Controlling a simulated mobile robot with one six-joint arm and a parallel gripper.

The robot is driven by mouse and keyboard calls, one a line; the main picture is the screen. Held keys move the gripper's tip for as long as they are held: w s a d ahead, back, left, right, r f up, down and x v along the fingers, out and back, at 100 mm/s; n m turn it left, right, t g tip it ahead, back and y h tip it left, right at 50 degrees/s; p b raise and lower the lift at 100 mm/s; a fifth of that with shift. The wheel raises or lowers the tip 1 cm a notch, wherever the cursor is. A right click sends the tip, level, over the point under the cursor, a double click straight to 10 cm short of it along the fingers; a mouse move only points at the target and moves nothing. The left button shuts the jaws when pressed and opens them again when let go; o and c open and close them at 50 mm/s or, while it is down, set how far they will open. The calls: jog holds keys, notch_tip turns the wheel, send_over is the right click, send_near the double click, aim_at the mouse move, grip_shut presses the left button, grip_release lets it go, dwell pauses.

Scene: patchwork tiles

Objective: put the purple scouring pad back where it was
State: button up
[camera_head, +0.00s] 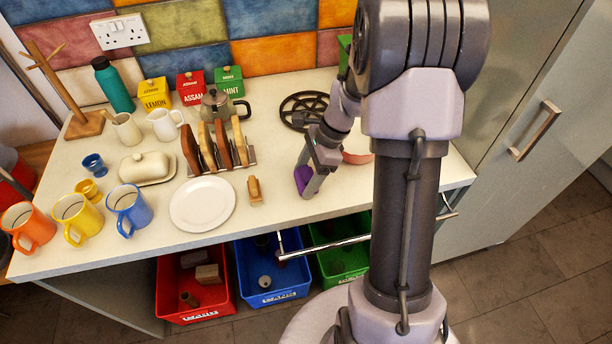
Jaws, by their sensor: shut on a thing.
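The purple scouring pad (301,179) is between the fingers of my gripper (308,186), which is shut on it. My gripper points down over the right part of the counter, close to its front edge. I cannot tell whether the pad touches the counter. My arm and the fingers hide part of the pad and the counter to the right.
A wooden brush-like item (255,191), a white plate (202,205) and a toast rack (216,150) stand left of my gripper. A black trivet (303,108) lies behind it. A pink item (357,157) is partly hidden by my arm. Crates (340,262) sit below the counter.

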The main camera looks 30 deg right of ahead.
jog(key=o, duration=1.3)
